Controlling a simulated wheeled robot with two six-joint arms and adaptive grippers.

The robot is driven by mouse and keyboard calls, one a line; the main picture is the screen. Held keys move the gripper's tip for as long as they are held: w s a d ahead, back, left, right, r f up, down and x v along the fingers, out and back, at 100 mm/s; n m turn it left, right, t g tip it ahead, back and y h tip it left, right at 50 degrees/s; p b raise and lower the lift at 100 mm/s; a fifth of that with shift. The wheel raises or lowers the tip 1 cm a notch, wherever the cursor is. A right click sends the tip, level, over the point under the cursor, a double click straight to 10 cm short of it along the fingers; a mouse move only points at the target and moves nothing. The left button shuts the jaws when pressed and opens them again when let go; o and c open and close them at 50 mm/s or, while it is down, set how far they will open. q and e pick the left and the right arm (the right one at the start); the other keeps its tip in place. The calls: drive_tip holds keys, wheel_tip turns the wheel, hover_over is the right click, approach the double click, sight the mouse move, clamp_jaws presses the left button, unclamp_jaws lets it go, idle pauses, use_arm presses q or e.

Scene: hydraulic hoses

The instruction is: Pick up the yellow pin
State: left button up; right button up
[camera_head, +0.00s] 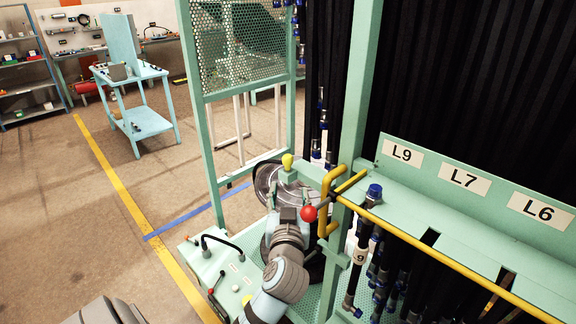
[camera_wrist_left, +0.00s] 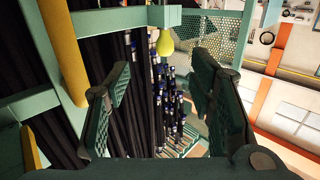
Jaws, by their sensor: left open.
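The yellow pin (camera_head: 287,161) has a bulb-shaped yellow head and stands upright on a small green bracket at the post of the green frame. In the left wrist view the pin (camera_wrist_left: 165,42) shows below the bracket (camera_wrist_left: 164,17), near the top centre. My left gripper (camera_head: 289,203) is just below and in front of the pin in the head view, partly hidden by its own wrist. In the left wrist view its two dark fingers (camera_wrist_left: 161,70) are spread wide. The pin's head lies beyond the fingertips, between them, apart from both. My right gripper is not in view.
A yellow rail (camera_head: 450,262) runs before labelled hose slots. Black hoses (camera_wrist_left: 140,90) hang behind. A control box (camera_head: 232,282) stands lower left.

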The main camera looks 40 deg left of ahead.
sight(288, 160)
use_arm(q)
drive_tip(key=shift+y, duration=0.3)
drive_tip(key=x, duration=0.4)
drive_tip(key=r+p+x, duration=0.1)
drive_tip(key=x, duration=0.4)
drive_tip(key=r+p+x, duration=0.1)
drive_tip(key=x, duration=0.3)
drive_tip(key=shift+a, duration=0.4)
drive_tip(key=shift+w+a+f, duration=0.2)
drive_tip(key=shift+w+a, duration=0.05)
drive_tip(key=shift+w, duration=0.1)
clamp_jaws()
